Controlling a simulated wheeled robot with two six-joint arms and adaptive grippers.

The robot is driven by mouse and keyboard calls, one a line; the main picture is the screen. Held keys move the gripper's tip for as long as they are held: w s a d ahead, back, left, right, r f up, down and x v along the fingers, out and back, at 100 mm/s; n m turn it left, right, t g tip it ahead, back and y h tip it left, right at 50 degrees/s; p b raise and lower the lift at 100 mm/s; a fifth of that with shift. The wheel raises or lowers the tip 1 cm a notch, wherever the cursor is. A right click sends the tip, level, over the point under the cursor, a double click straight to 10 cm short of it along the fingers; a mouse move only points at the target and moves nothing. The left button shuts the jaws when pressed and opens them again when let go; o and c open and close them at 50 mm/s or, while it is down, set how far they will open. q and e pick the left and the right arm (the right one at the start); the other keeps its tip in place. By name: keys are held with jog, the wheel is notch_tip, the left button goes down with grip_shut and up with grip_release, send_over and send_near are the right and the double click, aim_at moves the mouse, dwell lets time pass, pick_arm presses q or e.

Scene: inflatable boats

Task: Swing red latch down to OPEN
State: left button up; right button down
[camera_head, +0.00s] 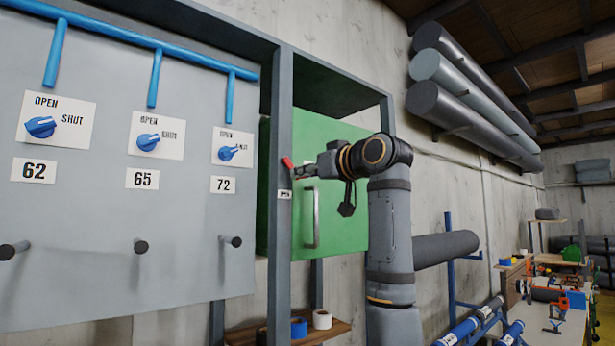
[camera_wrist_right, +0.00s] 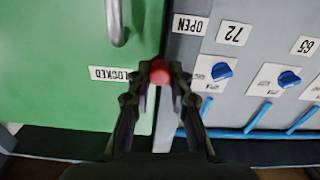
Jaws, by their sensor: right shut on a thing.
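The red latch (camera_head: 287,162) is on the grey post (camera_head: 280,240) beside the green cabinet door (camera_head: 335,225). My right gripper (camera_head: 297,171) reaches it from the right. In the right wrist view the red latch (camera_wrist_right: 159,71) shows between the fingertips of my right gripper (camera_wrist_right: 160,82), which is shut on it. There a LOCKED label (camera_wrist_right: 112,74) lies left of the latch on the green door. An OPEN label (camera_wrist_right: 189,25) lies up and to the right. Part of the latch is hidden by the fingers. My left gripper is not in view.
A metal door handle (camera_head: 313,217) stands out from the green door near my right arm. Left is a grey panel (camera_head: 95,205) with blue knobs, blue pipes and dark pegs. A low wooden shelf (camera_head: 335,329) holds tape rolls. Thick tubes (camera_head: 470,95) hang on the wall at right.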

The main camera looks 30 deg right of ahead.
jog(key=m, duration=0.1)
jog(key=a+f+m+b, duration=0.1)
jog(key=m, duration=0.1)
jog(key=m+b, duration=0.1)
jog(key=m, duration=0.1)
jog(key=shift+a+f, duration=0.2)
jog(key=shift+a, duration=0.1)
jog(key=shift+a+m+b, duration=0.3)
jog(key=shift+m+b, duration=0.1)
jog(key=shift+m, duration=0.5)
jog(key=shift+a+m+b, duration=0.3)
jog(key=shift+m+b, duration=0.1)
jog(key=shift+m, duration=0.5)
jog(key=c, duration=1.3)
grip_release()
jog(key=shift+o, duration=0.5)
